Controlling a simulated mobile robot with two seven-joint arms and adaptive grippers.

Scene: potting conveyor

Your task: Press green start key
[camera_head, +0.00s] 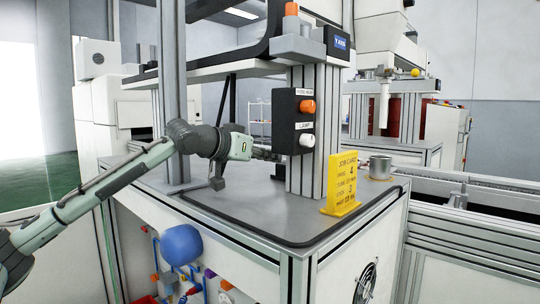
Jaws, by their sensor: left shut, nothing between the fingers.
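My left arm comes in from the lower left, and my left gripper (272,154) is shut and empty. Its tip is close to the lower left side of a black control box (292,124) on the metal post. I cannot tell whether it touches the box or post. The box carries an orange knob (307,106) and a white knob (307,140), each under a small label. I see no green key in this view. My right gripper is not in view.
The grey worktop (245,212) has a black edge strip. A yellow job card (342,182) stands at its front right, and a metal cup (380,167) is behind it. A grey upright (173,90) stands beside my arm. A conveyor (470,200) runs off to the right.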

